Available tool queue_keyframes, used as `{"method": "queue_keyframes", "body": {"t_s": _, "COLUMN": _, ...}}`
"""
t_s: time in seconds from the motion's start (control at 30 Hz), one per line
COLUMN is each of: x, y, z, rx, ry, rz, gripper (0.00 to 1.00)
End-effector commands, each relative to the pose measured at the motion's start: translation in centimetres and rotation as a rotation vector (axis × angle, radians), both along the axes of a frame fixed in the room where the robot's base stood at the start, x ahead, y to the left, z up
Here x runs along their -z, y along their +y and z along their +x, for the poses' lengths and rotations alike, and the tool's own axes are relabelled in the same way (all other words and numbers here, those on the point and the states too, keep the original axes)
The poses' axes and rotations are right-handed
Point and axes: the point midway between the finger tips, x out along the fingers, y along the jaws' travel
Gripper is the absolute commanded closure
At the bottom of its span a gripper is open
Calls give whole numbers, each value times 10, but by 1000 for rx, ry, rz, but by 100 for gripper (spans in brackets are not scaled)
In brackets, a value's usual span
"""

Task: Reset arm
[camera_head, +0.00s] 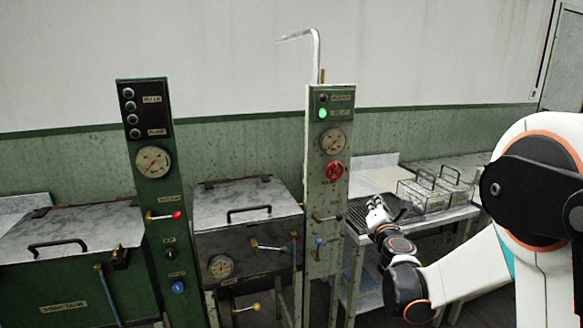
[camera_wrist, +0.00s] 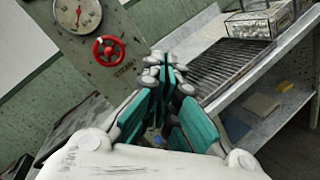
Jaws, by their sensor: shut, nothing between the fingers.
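My gripper (camera_head: 377,213) is at the end of my white arm, to the right of the pale control column (camera_head: 328,190) and in front of the shelf table. In the wrist view my gripper (camera_wrist: 165,72) has its teal-lined fingers drawn together at the tips, with nothing between them. The red handwheel (camera_head: 335,172) on the column is at upper left of the gripper, apart from it. It also shows in the wrist view (camera_wrist: 108,49).
A metal side table (camera_head: 462,213) holds a black ribbed tray (camera_head: 357,212) and glass-sided boxes (camera_head: 425,198). A lidded basin (camera_head: 250,206) and a green column (camera_head: 153,185) stand left.

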Motion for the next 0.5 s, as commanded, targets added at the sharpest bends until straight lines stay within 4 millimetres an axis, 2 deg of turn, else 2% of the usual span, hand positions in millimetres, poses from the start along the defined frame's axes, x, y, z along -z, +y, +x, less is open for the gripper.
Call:
{"method": "queue_keyframes", "body": {"t_s": 0.03, "x": -15, "y": -5, "z": -11, "rx": 29, "ry": -3, "rz": 82, "gripper": 100}}
{"method": "queue_keyframes", "body": {"t_s": 0.2, "x": -47, "y": -25, "z": -51, "rx": 142, "ry": -7, "rz": 390, "gripper": 100}}
{"method": "queue_keyframes", "body": {"t_s": 0.33, "x": -61, "y": -36, "z": -87, "rx": 230, "ry": -1, "rz": 621, "gripper": 100}}
{"method": "queue_keyframes", "body": {"t_s": 0.5, "x": -64, "y": -44, "z": -139, "rx": 350, "ry": 19, "rz": 920, "gripper": 100}}
